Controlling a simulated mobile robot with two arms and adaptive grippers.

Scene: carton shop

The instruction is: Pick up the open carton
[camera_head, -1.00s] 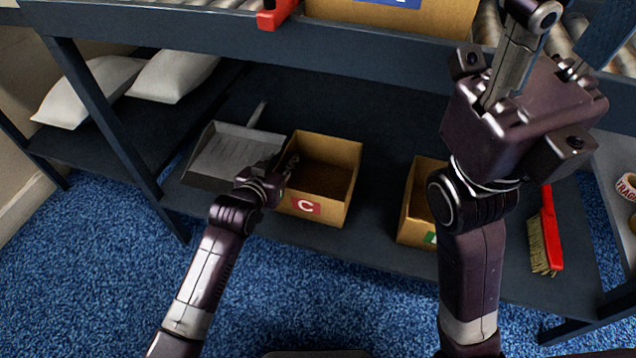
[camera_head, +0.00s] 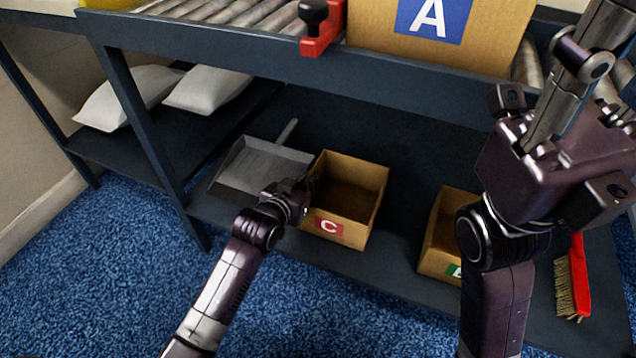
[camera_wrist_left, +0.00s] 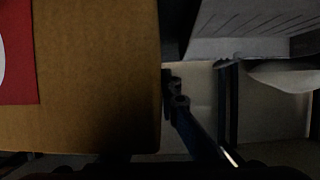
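An open brown carton with a red C label (camera_head: 345,200) stands upright on the lower shelf, its top open and its inside dark. My left gripper (camera_head: 308,190) is at this carton's left wall; its fingers are mostly hidden there. In the left wrist view the carton's brown side (camera_wrist_left: 100,75) fills the left half, close to the camera, with a dark finger (camera_wrist_left: 177,100) along its edge. Whether the fingers grip the wall cannot be told. A second open carton with a green label (camera_head: 442,235) is partly behind my right arm. My right gripper (camera_head: 575,85) is raised at upper right.
A grey dustpan (camera_head: 258,165) lies just left of the C carton. A red brush (camera_head: 577,280) lies at the shelf's right. A carton labelled A (camera_head: 480,40) and a red clamp (camera_head: 322,40) are on the roller table above. White bags (camera_head: 205,92) lie at left.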

